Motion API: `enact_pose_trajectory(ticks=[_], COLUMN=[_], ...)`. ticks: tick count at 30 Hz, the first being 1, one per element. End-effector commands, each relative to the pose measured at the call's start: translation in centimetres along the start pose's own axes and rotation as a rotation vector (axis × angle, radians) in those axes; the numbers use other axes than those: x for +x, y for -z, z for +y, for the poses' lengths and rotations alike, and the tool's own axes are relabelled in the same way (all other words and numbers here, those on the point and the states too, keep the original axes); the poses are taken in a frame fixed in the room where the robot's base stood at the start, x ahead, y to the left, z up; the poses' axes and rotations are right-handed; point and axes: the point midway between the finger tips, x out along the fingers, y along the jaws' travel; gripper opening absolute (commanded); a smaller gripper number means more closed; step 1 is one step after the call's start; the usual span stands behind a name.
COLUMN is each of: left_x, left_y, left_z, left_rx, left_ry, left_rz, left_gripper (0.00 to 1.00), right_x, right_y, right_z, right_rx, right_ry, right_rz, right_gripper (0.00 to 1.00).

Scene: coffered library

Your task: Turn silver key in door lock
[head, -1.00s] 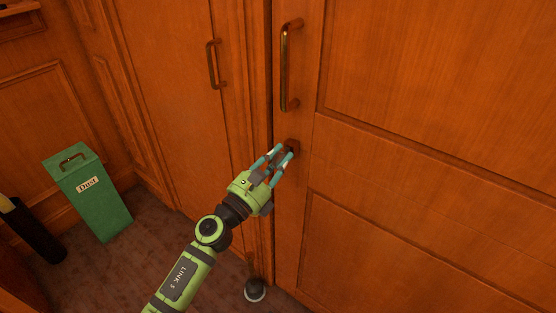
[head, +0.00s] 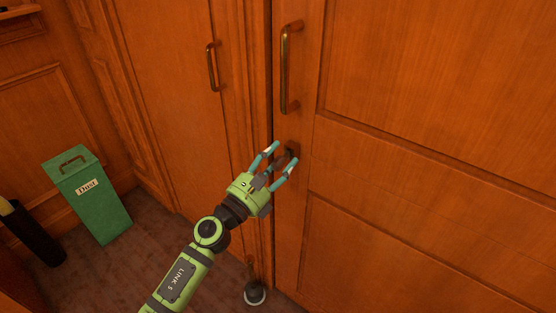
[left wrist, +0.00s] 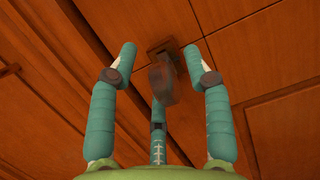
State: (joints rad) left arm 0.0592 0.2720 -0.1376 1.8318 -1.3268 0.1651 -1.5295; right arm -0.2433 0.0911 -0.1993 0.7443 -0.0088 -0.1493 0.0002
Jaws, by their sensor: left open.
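The door lock (head: 292,149) is a small dark fitting below the long handle on the right-hand door. In the left wrist view the lock plate (left wrist: 160,45) shows with the key (left wrist: 163,84) standing out from it. The key looks dark and brownish here, not clearly silver, and its bow faces my palm. My left gripper (head: 282,156) is open in front of the lock. Its fingers stand on either side of the key with gaps, apart from it. A third jointed finger part shows below the key in the wrist view. My right gripper is not in view.
A brass handle (head: 288,68) is above the lock, and another handle (head: 211,66) is on the left-hand door. A green dust bin (head: 95,205) stands on the floor at left. A small dark doorstop-like object (head: 255,291) is near the door's foot.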

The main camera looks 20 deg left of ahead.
Motion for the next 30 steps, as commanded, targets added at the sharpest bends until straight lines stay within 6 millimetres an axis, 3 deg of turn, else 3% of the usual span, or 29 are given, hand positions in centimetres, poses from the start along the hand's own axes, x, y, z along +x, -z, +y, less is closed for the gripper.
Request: enact_pose_trajectory(ticks=[8, 21, 30], left_x=[-1.9, -10.5, -12.0], left_y=[0.2, 0.1, 0.0], left_z=[-0.1, 0.0, 0.0], left_rx=[-0.004, -0.003, 0.000], left_ry=[-0.001, -0.001, 0.000], left_rz=[0.003, 0.002, 0.000], left_gripper=[0.50, 0.50, 0.50], right_x=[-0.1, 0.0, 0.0], right_y=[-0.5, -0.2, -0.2], right_z=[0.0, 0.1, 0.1], right_rx=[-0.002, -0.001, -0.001], right_ry=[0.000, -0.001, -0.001], right_rz=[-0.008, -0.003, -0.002], right_gripper=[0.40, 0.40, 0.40])
